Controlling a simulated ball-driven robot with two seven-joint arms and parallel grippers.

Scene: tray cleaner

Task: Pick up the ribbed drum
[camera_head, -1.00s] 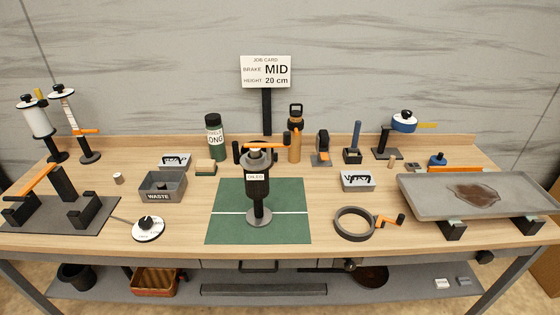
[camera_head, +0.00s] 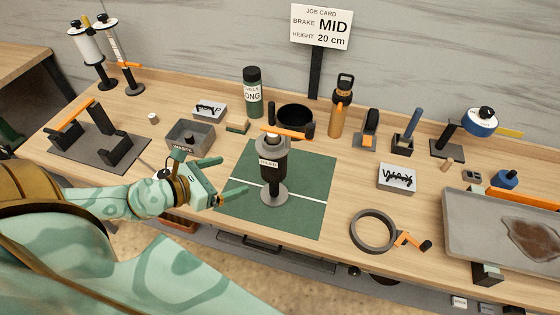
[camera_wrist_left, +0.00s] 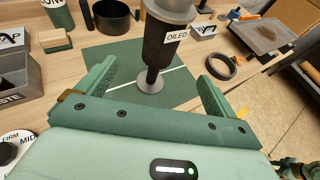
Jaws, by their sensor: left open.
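A dark drum-like body with a grey top and a label reading OILED (camera_head: 272,167) stands upright on a stem and round grey foot, on a green mat (camera_head: 308,222). An orange-handled crank sits at its top. I cannot make out ribs on it, so I cannot be sure it is the ribbed drum. My left gripper (camera_head: 230,176) is open and empty to the left of it, over the mat's left side. In the left wrist view the labelled body (camera_wrist_left: 160,45) stands beyond and between the open fingers, apart from them.
A black round pot (camera_head: 295,121) stands behind the drum-like body. A grey WASTE bin (camera_head: 190,137) is close to my left gripper. The mat's right side is clear.

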